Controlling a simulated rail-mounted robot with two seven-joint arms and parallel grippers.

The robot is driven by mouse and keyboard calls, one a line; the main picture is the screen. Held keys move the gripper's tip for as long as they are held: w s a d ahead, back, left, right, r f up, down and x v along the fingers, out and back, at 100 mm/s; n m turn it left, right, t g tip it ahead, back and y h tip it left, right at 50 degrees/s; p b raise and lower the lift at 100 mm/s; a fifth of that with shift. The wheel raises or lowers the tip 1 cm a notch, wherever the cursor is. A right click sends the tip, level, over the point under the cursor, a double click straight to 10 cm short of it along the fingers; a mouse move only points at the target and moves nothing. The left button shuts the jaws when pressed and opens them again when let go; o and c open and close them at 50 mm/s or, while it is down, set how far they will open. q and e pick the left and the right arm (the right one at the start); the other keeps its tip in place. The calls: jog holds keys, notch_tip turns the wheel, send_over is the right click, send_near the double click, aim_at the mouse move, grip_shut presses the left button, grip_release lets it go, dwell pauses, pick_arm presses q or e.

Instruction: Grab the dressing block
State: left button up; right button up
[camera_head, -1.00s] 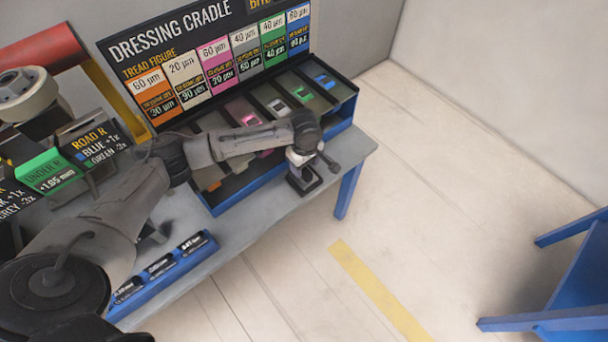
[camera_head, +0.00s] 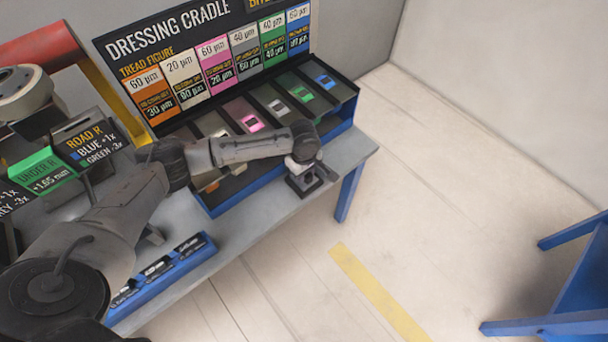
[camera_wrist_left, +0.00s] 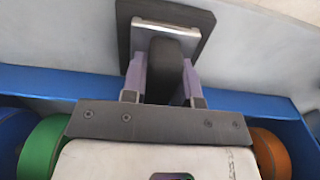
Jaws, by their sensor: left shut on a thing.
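The dressing block (camera_head: 309,184) is a small dark square block at the right end of the bench, in front of the dressing cradle (camera_head: 228,206). In the left wrist view it shows a dark square base (camera_wrist_left: 199,50), a grey plate and a dark rounded grip. My left gripper (camera_head: 302,168) points down over it. Its two lilac fingers (camera_wrist_left: 162,80) are shut on the grip, one on each side. I cannot tell whether the base touches the bench. My right gripper is not in view.
The cradle's blue front wall stands close behind the block, with coloured pieces in its slots. A small blue tray (camera_head: 205,250) lies at the bench's front edge.

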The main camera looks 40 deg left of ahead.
pick_arm(q)
grip_shut()
jog(key=shift+r, duration=0.15)
